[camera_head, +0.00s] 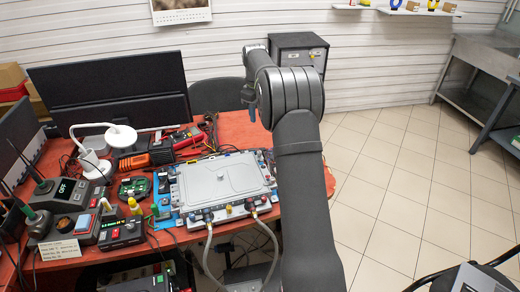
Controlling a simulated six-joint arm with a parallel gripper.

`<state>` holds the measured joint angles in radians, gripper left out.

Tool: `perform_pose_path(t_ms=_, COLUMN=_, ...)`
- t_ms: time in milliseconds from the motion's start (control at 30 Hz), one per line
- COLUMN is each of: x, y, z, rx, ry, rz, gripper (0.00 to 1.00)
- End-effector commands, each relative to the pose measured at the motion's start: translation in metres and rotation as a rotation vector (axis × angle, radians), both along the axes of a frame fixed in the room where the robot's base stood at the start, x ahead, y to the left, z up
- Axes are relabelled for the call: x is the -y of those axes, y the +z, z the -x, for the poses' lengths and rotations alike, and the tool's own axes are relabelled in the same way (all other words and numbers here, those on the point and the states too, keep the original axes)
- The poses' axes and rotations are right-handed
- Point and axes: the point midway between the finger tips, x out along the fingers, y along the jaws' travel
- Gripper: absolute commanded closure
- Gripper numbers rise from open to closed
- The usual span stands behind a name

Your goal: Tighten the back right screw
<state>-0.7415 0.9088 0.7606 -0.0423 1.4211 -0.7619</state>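A flat grey metal unit (222,179) lies on the red-topped bench, with coolant hoses (207,250) running down from fittings on its front edge. Single screws on it are too small to make out, and my arm passes close to its right side, so the back right screw cannot be told apart. My arm rises from the bottom of the picture and bends over to the left at the top. At its end a small dark blue part, seemingly my gripper (249,96), points down above and behind the unit's back right. Its fingers are too small to tell open from shut.
The red bench (237,128) is crowded on the left: a soldering station (68,193), a white lamp (120,137), multimeters and small bottles. A dark monitor (110,92) stands behind. A dark cabinet (300,48) is behind my arm. The tiled floor at right is mostly clear.

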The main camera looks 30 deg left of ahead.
Motion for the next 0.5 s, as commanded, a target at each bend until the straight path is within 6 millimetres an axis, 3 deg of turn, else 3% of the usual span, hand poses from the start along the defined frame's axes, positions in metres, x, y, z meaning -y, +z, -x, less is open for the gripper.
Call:
perform_pose_path(t_ms=133, x=-0.001, y=-0.008, z=-0.010, rx=-0.051, ry=0.124, rz=0.008, gripper=0.60)
perform_pose_path(t_ms=333, x=-0.001, y=-0.017, z=-0.013, rx=-0.068, ry=0.170, rz=0.010, gripper=0.60)
perform_pose_path(t_ms=500, x=-0.001, y=-0.044, z=-0.012, rx=-0.070, ry=0.169, rz=0.012, gripper=0.60)
